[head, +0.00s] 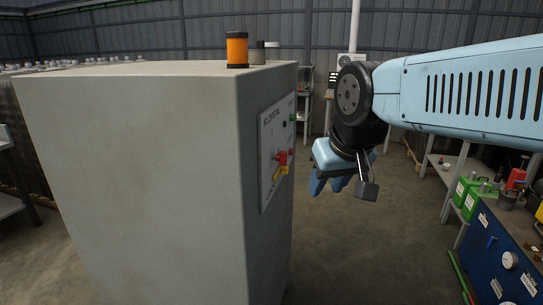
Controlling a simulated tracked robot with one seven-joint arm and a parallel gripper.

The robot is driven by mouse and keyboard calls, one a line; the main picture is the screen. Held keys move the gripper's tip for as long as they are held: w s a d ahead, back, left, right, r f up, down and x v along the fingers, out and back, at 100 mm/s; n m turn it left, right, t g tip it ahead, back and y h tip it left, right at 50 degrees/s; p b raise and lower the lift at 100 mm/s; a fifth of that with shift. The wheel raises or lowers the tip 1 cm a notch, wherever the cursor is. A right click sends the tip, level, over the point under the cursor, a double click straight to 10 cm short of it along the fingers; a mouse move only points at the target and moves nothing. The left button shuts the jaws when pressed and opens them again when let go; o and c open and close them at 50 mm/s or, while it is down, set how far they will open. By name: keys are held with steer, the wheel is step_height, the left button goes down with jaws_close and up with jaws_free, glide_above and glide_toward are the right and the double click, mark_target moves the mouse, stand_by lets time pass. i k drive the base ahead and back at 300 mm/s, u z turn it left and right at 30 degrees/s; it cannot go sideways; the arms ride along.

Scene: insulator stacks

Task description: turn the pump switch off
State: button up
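A control panel (277,148) is mounted on the right side face of a large grey cabinet (135,175), seen at a steep angle. A red switch handle (282,157) on a yellow base (281,171) sticks out from the panel. Small buttons lie along the panel's far edge.
An orange and black beacon (237,50) stands on the cabinet top. On the right, a blue unit (497,255) with a gauge stands near green containers (468,190) and a shelf. The floor (365,240) between the cabinet and blue unit is clear.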

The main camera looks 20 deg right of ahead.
mark_target(282, 158)
steer(key=u, duration=1.45)
steer(key=k, duration=1.05)
steer(key=z, duration=1.7)
steer(key=i, duration=1)
steer(key=z, duration=0.1)
